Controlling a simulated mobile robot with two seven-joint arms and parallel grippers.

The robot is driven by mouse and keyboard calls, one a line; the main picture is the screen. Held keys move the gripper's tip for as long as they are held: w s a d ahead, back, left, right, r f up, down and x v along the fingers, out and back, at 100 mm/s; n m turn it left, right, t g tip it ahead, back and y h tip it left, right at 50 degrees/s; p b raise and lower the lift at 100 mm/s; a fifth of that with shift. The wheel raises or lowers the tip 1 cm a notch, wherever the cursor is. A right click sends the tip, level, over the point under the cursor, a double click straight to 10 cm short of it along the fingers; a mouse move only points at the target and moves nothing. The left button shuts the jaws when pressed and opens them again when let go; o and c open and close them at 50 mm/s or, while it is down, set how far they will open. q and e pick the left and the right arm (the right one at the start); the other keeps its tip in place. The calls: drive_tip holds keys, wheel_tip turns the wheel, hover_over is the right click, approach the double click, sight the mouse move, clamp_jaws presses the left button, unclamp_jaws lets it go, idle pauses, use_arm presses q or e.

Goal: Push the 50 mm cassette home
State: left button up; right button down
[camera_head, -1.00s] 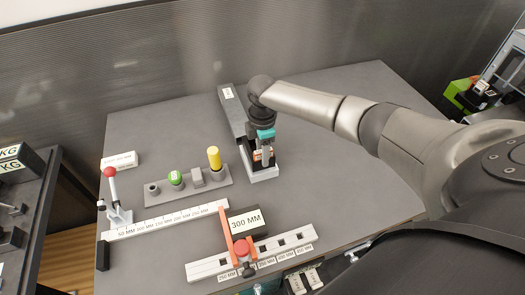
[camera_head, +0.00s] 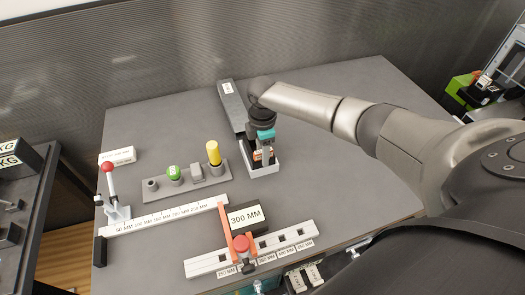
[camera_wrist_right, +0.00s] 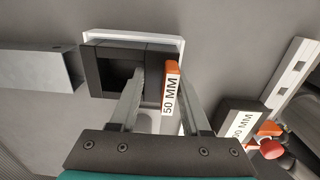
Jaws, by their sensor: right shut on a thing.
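The 50 mm cassette (camera_wrist_right: 170,88) has an orange end piece and a white "50 MM" label. It sits between the fingers of my right gripper (camera_wrist_right: 160,90), which is shut on it. In the head view my right gripper (camera_head: 263,153) points down over a white-edged holder (camera_head: 264,170) on the bench. In the wrist view the holder's white rim (camera_wrist_right: 133,35) runs around dark blocks beside the cassette. The cassette's lower part is hidden, so I cannot tell how deep it sits. My left gripper is not in view.
A long grey bar (camera_head: 231,103) lies behind the holder. To the left stand a peg rack (camera_head: 187,182) and a red-knobbed lever (camera_head: 109,180) at a marked scale (camera_head: 170,216). A 300 MM block (camera_head: 244,217) stands in front by a slotted white rail (camera_head: 290,237). The bench's right side is clear.

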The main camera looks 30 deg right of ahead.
drive_tip(key=shift+f+b, duration=0.35)
drive_tip(key=shift+f, duration=0.1)
drive_tip(key=shift+c, duration=1.5)
unclamp_jaws()
drive_tip(key=shift+f, duration=0.1)
wheel_tip(320, 180, up, 15)
drive_tip(key=shift+r, duration=0.2)
